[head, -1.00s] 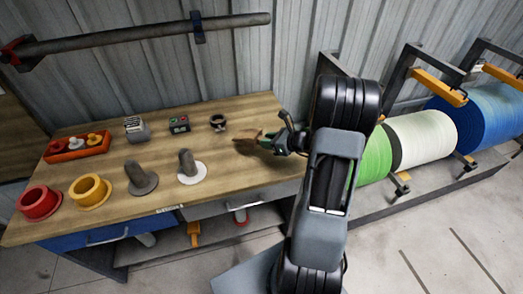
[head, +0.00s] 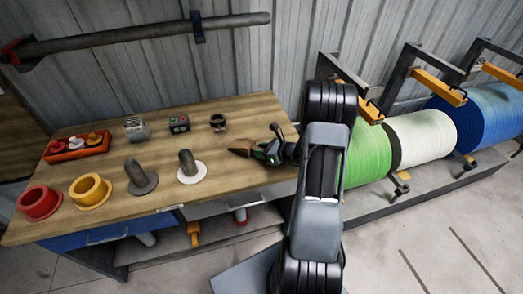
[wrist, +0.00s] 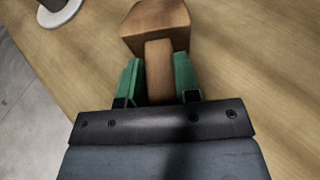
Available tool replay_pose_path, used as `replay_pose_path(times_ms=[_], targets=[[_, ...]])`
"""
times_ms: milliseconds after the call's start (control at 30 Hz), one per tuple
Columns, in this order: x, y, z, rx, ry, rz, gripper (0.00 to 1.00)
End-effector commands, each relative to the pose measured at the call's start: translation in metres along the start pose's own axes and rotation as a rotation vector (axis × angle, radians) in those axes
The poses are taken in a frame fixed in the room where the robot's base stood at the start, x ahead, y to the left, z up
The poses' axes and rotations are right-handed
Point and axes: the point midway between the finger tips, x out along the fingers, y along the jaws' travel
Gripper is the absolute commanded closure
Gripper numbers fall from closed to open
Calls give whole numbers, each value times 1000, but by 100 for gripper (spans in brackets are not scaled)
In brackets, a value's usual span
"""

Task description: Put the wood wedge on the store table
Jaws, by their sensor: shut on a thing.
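The wood wedge (wrist: 155,28) is a brown block with a narrower stem, seen at the top middle of the wrist view. My gripper (wrist: 159,75) has its green fingers on either side of the stem and is shut on it. In the head view the wedge (head: 240,152) points left from my gripper (head: 266,153), over the right part of the wooden table (head: 120,200). The wedge is at or very near the tabletop; I cannot tell whether it touches. The fingers hide part of the stem.
A grey peg on a white disc (head: 190,170) stands left of the wedge. A black ring-shaped item (head: 218,122) is behind it. Green roll (head: 368,158) is right of my arm.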

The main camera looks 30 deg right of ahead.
Motion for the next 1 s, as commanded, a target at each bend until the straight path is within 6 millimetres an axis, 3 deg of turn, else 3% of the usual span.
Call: replay_pose_path(times_ms=[167,200,433,767,1000], targets=[[2,0,-5,-1,-1,0,100],[1,0,-3,0,0,0,67],[1,0,-3,0,0,0,45],[-1,0,3,0,0,0,45],[-41,-1,0,0,-1,-6,45]])
